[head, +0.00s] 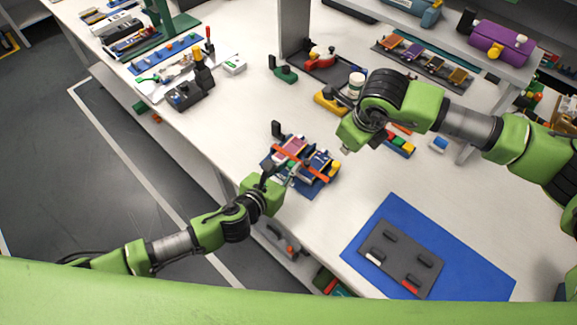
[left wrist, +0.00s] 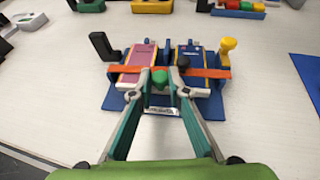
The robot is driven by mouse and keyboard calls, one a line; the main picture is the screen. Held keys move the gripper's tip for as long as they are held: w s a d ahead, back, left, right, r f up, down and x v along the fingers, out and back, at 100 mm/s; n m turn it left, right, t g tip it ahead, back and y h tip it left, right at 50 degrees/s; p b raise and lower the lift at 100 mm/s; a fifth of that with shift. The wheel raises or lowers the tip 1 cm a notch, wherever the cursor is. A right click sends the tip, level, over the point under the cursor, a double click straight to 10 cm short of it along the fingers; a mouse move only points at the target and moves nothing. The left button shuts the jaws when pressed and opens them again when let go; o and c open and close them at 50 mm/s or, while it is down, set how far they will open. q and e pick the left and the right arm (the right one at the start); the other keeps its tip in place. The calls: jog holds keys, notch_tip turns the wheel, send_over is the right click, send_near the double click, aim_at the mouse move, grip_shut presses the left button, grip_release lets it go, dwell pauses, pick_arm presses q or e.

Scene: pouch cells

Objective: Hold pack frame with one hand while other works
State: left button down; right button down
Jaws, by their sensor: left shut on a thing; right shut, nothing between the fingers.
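The pack frame (head: 325,187) is a blue fixture on the white table, with a pink-topped cell (left wrist: 138,57) and a blue cell (left wrist: 190,58) side by side in it. An orange bar (left wrist: 127,69) crosses both cells. It also shows in the left wrist view (left wrist: 112,99). My left gripper (left wrist: 159,80) is shut on a green knob (left wrist: 159,77) at the frame's near side; in the head view this gripper (head: 270,178) reaches in from the left. My right gripper (head: 347,149) is shut and empty, above and to the right of the frame; its fingertips are mostly hidden.
A blue mat (head: 476,279) with a dark grey plate (head: 405,262) lies at the front right. A rack of several pouch cells (head: 425,62) and a purple case (head: 500,42) stand at the back. Colored blocks (head: 400,145) lie near my right arm.

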jog(key=w+n+g+h, duration=0.1)
jog(key=w+n, duration=0.1)
jog(key=n, duration=1)
jog(key=w+n+g, duration=0.1)
jog(key=w+n, duration=0.2)
jog(key=n, duration=1)
jog(key=shift+s+d+f, duration=0.1)
jog(key=shift+d+f, duration=0.05)
jog(key=shift+f, duration=2.25)
jog(key=shift+d+f, duration=0.15)
jog(key=shift+f, duration=2.2)
jog(key=shift+s+a, duration=0.25)
jog(key=shift+s, duration=0.1)
